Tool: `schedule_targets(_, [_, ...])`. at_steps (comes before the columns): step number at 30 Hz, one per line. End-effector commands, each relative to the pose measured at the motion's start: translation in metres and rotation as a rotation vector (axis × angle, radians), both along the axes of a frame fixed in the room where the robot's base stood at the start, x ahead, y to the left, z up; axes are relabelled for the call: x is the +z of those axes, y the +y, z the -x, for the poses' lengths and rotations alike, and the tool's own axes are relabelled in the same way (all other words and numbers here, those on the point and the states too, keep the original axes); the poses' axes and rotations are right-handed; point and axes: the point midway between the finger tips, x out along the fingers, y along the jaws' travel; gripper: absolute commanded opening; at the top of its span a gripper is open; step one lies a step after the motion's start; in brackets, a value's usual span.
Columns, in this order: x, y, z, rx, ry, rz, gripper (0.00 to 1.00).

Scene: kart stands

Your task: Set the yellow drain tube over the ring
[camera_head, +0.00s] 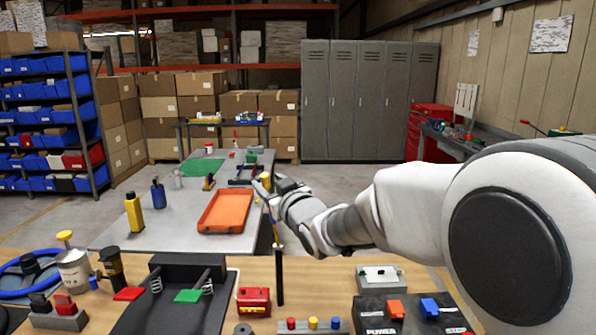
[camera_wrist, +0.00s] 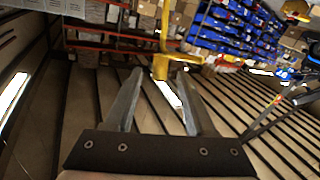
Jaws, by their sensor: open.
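My gripper (camera_head: 268,192) is raised above the back edge of the wooden bench in the head view. In the wrist view its two fingers (camera_wrist: 160,74) are apart. A yellow piece (camera_wrist: 161,66), probably the drain tube, shows at the fingertips, with a thin yellow stem rising above it. I cannot tell whether the fingers touch it. In the head view the yellow piece (camera_head: 265,179) is at the fingertips, with a thin rod slanting below. A dark upright post (camera_head: 279,278) with a pale tip stands on the bench beneath. I cannot clearly make out the ring.
The bench also holds a red box (camera_head: 253,301), a black fixture (camera_head: 172,310) with red and green flags, a metal can (camera_head: 74,268) and a switch panel (camera_head: 400,318). Behind is a grey table (camera_head: 160,235) with an orange tray (camera_head: 226,211) and a yellow bottle (camera_head: 133,213).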

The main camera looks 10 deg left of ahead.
Motion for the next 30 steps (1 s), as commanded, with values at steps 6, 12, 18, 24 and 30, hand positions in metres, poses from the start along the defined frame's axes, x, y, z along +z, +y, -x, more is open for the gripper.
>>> schedule_targets(6, [0.000,0.024,-0.029,0.000,0.001,0.001,0.55])
schedule_targets(12, [0.000,0.037,-0.044,0.000,0.001,0.001,0.55])
schedule_targets(18, [0.000,0.041,-0.050,0.000,0.001,0.001,0.55])
schedule_targets(24, [0.000,0.041,-0.050,0.000,0.001,0.001,0.55])
schedule_targets(30, [0.000,0.041,-0.050,0.000,0.001,0.001,0.22])
